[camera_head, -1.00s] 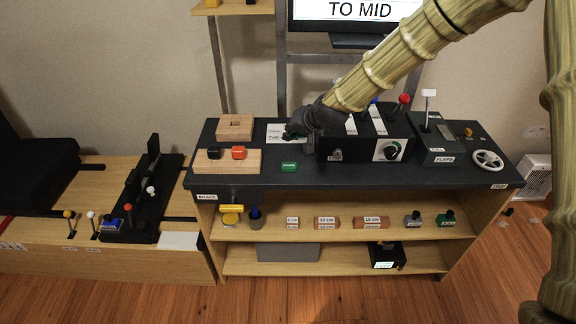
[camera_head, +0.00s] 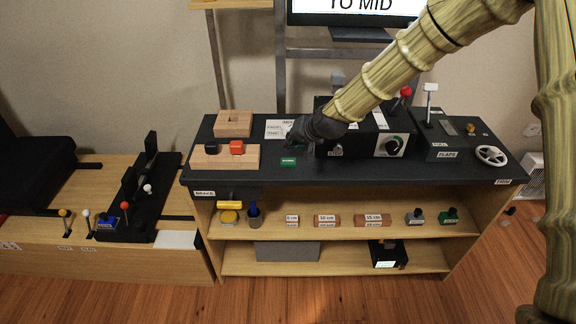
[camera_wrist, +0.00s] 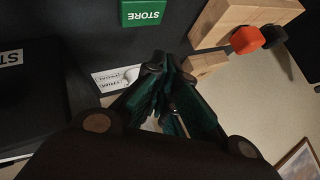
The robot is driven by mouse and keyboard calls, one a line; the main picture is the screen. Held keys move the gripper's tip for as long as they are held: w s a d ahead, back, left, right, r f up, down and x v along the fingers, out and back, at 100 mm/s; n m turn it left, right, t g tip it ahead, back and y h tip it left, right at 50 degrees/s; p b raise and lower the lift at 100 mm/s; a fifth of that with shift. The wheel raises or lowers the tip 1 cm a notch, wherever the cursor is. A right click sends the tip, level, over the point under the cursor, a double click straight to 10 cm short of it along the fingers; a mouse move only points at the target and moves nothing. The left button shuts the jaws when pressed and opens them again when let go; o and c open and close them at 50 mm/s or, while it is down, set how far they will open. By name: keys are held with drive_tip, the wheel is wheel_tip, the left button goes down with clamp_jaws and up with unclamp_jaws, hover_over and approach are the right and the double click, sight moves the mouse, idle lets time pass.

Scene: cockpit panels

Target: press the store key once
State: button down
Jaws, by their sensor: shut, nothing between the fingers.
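The store key is a small green block lettered STORE (camera_head: 288,161) on the dark tabletop, in front of my gripper in the head view. In the wrist view the green store key (camera_wrist: 143,12) is at the top edge, upside down and partly cut off. My gripper (camera_head: 293,138) is shut and empty, beside the white card. In the wrist view its closed fingers (camera_wrist: 168,62) point toward the tabletop, apart from the key in the picture. Their height above the table is hard to tell.
A white card (camera_head: 279,128) lies behind the key. The tabletop around the key is clear.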

sight(291, 160)
drive_tip(key=shift+f+b, duration=0.6)
drive_tip(key=shift+f, duration=1.2)
drive_tip(key=shift+f, duration=0.15)
drive_tip(key=shift+f, duration=0.25)
drive_tip(key=shift+f, duration=0.4)
idle(0.8)
drive_tip(key=shift+r, duration=0.15)
drive_tip(key=shift+r+p, duration=0.4)
drive_tip(key=shift+r, duration=0.3)
drive_tip(key=shift+r, duration=0.1)
drive_tip(key=shift+r+p, duration=1.65)
drive_tip(key=shift+r, duration=0.8)
